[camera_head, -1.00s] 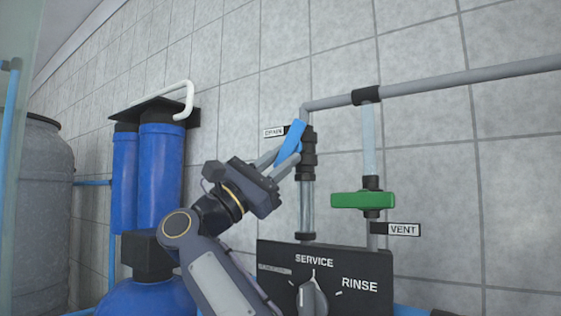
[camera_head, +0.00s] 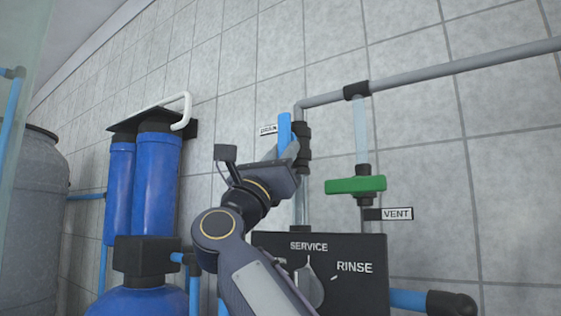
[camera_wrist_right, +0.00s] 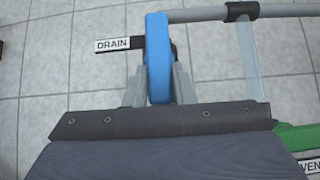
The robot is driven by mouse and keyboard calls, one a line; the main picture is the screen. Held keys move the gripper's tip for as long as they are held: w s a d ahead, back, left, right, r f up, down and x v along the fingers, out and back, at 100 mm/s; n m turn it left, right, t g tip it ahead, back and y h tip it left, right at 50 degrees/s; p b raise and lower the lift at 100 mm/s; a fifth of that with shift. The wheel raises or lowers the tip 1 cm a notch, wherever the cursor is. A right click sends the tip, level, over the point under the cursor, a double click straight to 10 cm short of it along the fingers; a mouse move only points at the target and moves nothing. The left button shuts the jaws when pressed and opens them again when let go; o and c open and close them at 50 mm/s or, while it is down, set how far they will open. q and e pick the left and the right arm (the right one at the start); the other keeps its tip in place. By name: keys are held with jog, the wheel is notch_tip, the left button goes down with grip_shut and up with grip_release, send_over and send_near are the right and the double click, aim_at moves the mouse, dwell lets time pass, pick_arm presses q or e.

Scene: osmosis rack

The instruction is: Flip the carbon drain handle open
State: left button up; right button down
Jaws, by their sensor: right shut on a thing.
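The blue drain handle (camera_head: 284,128) stands nearly upright beside the dark valve body (camera_head: 303,140) on the vertical pipe. A "DRAIN" label (camera_head: 268,130) sits just left of it. My right gripper (camera_head: 284,150) is at the handle, with its fingers around the lower part. In the right wrist view, the blue handle (camera_wrist_right: 158,60) lies between the two grey fingertips (camera_wrist_right: 159,84), and the gripper is shut on it. The "DRAIN" label (camera_wrist_right: 113,44) also shows there. The handle's lower end is hidden by my gripper. My left gripper is not in view.
A green handle (camera_head: 355,185) with a "VENT" label (camera_head: 397,214) is to the right. Below is a black panel (camera_head: 360,280) with a SERVICE/RINSE knob (camera_head: 308,285). Blue filter housings (camera_head: 157,180) and a grey tank (camera_head: 32,220) stand left. A grey pipe (camera_head: 450,70) crosses the upper right.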

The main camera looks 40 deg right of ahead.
jog(key=shift+n+t, duration=0.4)
jog(key=c, duration=1.2)
grip_release()
jog(key=b+v, duration=0.4)
jog(key=v, duration=0.4)
jog(key=shift+b, duration=0.35)
